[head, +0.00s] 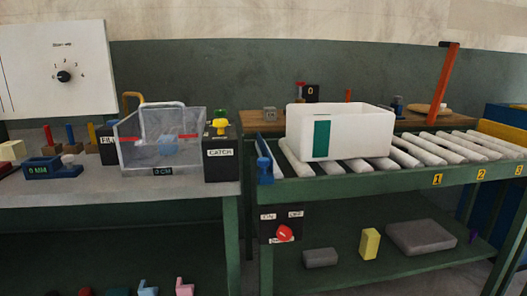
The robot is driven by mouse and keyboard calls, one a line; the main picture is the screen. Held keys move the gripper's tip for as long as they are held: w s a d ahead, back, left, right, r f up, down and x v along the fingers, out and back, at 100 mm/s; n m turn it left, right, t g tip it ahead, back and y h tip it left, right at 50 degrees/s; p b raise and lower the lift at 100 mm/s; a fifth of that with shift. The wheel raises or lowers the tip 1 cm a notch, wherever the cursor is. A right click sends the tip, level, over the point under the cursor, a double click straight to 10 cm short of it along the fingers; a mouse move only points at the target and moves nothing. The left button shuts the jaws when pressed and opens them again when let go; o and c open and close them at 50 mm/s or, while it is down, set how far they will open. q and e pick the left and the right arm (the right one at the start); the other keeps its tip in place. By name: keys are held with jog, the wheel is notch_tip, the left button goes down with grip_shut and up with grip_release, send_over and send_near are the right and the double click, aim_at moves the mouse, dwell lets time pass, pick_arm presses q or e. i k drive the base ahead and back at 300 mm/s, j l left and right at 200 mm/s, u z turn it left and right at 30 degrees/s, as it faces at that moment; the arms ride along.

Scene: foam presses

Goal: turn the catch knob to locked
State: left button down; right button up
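The catch knob (220,124) is yellow and sits on the black box (222,166) labelled CATCH, at the right end of the left bench. A green part (221,113) shows just above or behind the knob. The knob is small in this view, and I cannot read its lock position. A clear-walled press box (140,150) with red marks stands directly left of the catch box. Neither of my grippers shows in the head view.
Right of the catch box, a green roller table (400,180) carries a white bin (340,132). A blue part (264,160) stands at its left edge. Below it is a red ON/OFF knob (285,233). A dial panel (60,72) is at the upper left. A narrow gap separates the tables.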

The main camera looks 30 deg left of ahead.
aim_at(220, 124)
jog(key=u, duration=1.45)
